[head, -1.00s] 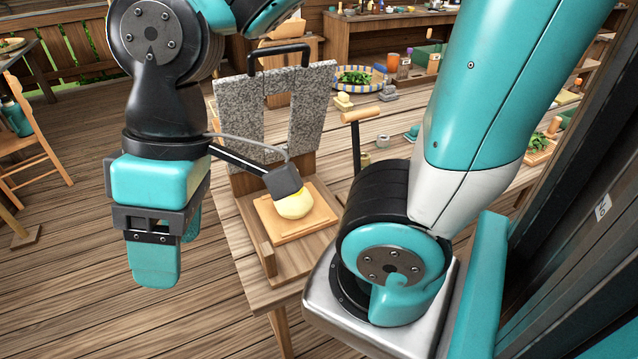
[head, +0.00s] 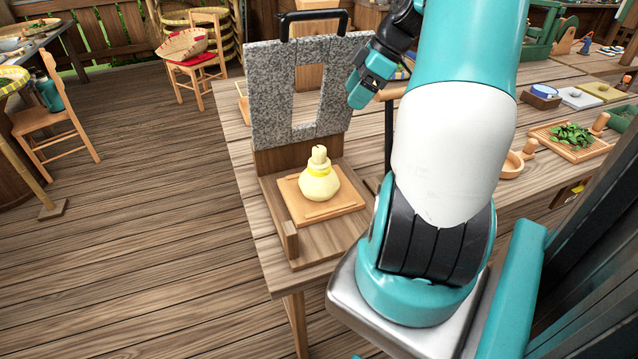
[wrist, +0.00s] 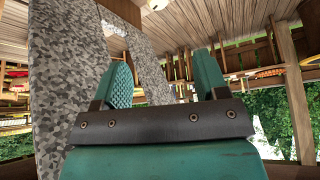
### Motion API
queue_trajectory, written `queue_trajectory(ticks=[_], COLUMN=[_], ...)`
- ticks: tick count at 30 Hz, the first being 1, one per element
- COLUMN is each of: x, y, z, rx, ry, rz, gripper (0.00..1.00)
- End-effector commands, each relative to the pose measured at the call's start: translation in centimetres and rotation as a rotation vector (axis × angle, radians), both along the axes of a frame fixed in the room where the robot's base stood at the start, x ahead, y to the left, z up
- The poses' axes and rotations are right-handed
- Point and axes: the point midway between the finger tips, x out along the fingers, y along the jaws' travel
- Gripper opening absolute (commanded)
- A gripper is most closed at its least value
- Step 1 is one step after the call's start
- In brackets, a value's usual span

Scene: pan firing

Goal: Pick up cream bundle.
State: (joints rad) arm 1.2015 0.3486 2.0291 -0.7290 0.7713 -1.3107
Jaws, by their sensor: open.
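The cream bundle (head: 319,184) sits upright on a small wooden board (head: 290,201), with a yellow band around its neck and a tied top. My gripper (head: 358,92) is up and to the right of it, beside the right side of the grey stone frame, apart from the bundle. In the wrist view its two teal fingers (wrist: 164,85) stand apart with nothing between them. The bundle does not show in the wrist view.
A speckled grey stone frame (head: 268,105) with a black handle stands just behind the board; it also looms at left in the wrist view (wrist: 75,75). A tray of green leaves (head: 566,150) lies to the right.

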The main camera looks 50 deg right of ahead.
Motion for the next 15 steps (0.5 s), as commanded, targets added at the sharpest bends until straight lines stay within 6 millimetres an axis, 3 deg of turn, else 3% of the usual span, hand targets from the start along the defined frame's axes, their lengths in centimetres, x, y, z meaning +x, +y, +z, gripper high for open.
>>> queue_trajectory(ticks=[5, 15], x=[0.5, 3.5], y=[0.1, 2.5], z=[-2.0, -8.5], rx=[0.000, 0.001], ry=[-0.006, -0.003], rz=[0.002, 0.003], gripper=[0.67, 0.67])
